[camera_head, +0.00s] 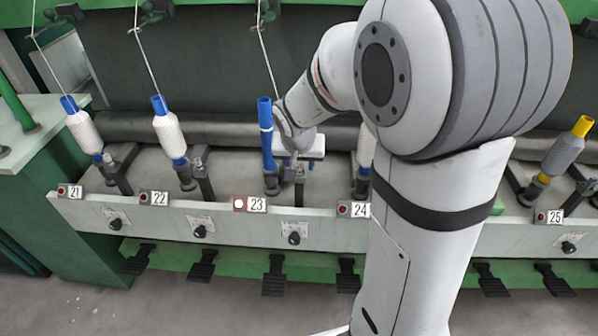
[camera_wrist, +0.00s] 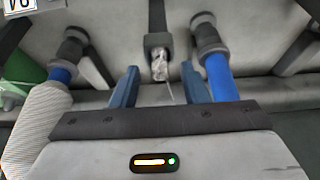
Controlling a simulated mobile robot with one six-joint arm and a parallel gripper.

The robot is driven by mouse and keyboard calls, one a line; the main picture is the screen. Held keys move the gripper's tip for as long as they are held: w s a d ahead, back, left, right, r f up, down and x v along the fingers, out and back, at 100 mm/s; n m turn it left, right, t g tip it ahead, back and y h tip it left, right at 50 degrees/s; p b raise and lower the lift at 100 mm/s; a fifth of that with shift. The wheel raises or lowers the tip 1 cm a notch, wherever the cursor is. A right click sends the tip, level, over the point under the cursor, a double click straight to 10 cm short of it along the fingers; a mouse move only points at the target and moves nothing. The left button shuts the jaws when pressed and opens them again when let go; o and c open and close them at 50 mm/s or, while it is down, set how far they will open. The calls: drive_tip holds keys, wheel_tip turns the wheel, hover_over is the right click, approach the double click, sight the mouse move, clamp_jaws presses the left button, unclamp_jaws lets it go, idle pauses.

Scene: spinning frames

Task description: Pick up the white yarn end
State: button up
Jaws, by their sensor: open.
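The white yarn end is a thin pale strand (camera_wrist: 170,92) in the wrist view, below a whitish, shiny piece (camera_wrist: 159,66) at the tip of a dark bracket. Where the strand ends is unclear. My gripper (camera_wrist: 160,69) is open, its two blue fingers on either side of the shiny piece and strand, with gaps to both. In the head view my gripper (camera_head: 291,168) is low at station 23, beside the bare blue tube (camera_head: 267,138); the yarn end is hidden there. A white strand (camera_head: 267,58) hangs from above toward this spot.
White-wound bobbins stand at station 21 (camera_head: 84,130), at station 22 (camera_head: 168,130) and, partly hidden by my arm, at station 24 (camera_head: 365,148). A grey bobbin (camera_head: 562,155) stands at station 25. The blue tube (camera_wrist: 218,76) is close right of my fingers in the wrist view.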

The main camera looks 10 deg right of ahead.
sight(299, 166)
drive_tip(key=c, duration=0.8)
drive_tip(key=shift+r, duration=0.1)
wheel_tip(299, 166, up, 8)
drive_tip(key=p, duration=0.4)
drive_tip(key=shift+f+p, duration=0.25)
drive_tip(key=shift+p, duration=0.15)
drive_tip(key=shift+f+b, duration=2.85)
drive_tip(key=shift+f, duration=0.8)
